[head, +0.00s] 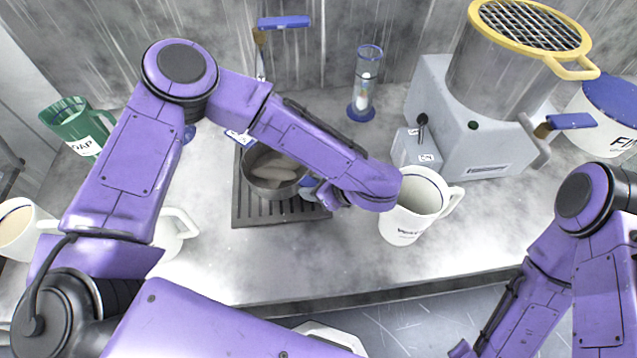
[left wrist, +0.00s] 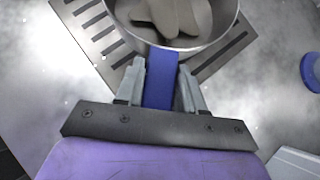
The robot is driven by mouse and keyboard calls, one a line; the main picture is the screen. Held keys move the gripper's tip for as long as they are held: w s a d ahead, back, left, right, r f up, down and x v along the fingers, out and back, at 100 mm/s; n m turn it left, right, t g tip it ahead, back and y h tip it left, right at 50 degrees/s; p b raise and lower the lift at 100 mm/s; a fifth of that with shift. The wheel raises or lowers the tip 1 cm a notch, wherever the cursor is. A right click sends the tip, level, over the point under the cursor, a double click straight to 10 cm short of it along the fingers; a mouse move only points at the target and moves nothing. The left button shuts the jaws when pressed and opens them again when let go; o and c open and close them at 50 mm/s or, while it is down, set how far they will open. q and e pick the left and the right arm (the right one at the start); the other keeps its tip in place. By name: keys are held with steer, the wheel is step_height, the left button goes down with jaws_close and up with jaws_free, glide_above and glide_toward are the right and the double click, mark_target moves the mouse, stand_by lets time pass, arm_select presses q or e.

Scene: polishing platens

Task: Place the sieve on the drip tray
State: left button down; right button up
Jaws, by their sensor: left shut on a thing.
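A round metal vessel with a blue handle, which I take for the sieve (head: 272,188), is over the dark slotted drip tray (head: 242,213). Pale rounded pieces lie inside it; no mesh is visible. My left gripper (head: 322,193) is shut on the blue handle on its right side. The left wrist view shows the handle between the two fingers (left wrist: 162,75), the sieve's rim (left wrist: 200,48) ahead and the tray slots (left wrist: 97,25) beneath. Whether the sieve touches the tray cannot be told. My right gripper is outside the frame.
A white mug (head: 403,222) stands close right of my left wrist. A grey machine (head: 468,145) with a yellow mesh top (head: 530,25) stands at the right. A glass timer (head: 365,88) is behind. A green cup (head: 75,128) is at the left. The front counter middle is clear.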

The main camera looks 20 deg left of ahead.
arm_select(q)
steer(key=c, duration=0.7)
jaws_free()
steer(key=shift+b+v, duration=1.55)
steer(key=shift+v, duration=4.45)
